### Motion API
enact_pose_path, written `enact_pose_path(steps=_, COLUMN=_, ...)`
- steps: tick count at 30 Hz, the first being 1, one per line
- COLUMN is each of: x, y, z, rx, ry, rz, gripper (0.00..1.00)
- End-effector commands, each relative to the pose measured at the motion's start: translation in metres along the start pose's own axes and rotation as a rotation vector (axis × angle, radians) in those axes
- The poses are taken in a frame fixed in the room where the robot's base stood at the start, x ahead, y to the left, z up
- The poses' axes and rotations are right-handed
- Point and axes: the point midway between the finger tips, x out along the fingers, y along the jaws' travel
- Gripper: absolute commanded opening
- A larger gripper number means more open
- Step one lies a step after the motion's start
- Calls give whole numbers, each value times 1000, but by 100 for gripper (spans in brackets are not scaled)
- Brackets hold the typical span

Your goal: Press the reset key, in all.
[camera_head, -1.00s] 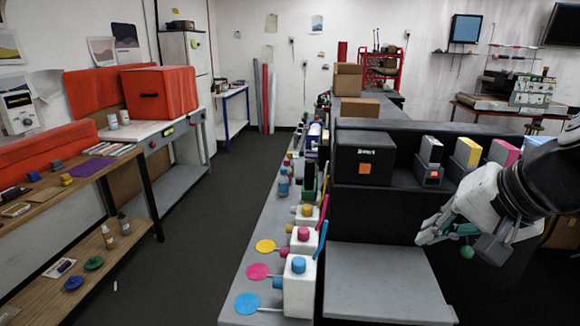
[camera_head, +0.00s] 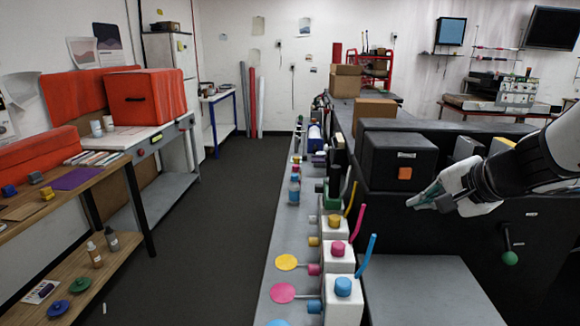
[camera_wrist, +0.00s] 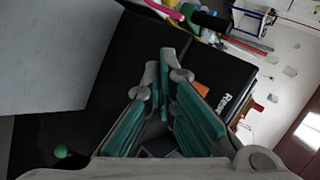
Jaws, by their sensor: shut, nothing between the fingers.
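The lettering is too small to read in the head view; in the wrist view the box (camera_wrist: 238,76) shows partial white letters beside the orange patch (camera_wrist: 201,89). I cannot tell for sure which part is the reset key. My gripper (camera_head: 412,203) is shut and empty, below and slightly right of the orange square in the head view. In the wrist view its teal-padded fingers (camera_wrist: 168,62) partly cover the box front; contact cannot be told.
A green ball knob (camera_head: 510,258) hangs on the bench front at right. A grey slab (camera_head: 430,285) lies below my gripper. The aisle floor (camera_head: 215,240) is clear.

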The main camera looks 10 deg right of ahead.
Motion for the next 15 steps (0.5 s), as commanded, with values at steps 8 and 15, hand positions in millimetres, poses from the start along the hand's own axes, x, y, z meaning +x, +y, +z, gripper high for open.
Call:
enact_pose_path(steps=8, x=12, y=-8, z=-8, rx=-2, ry=-2, rz=1, gripper=0)
enact_pose_path(steps=15, x=34, y=-24, z=-24, rx=-2, ry=-2, rz=2, gripper=0)
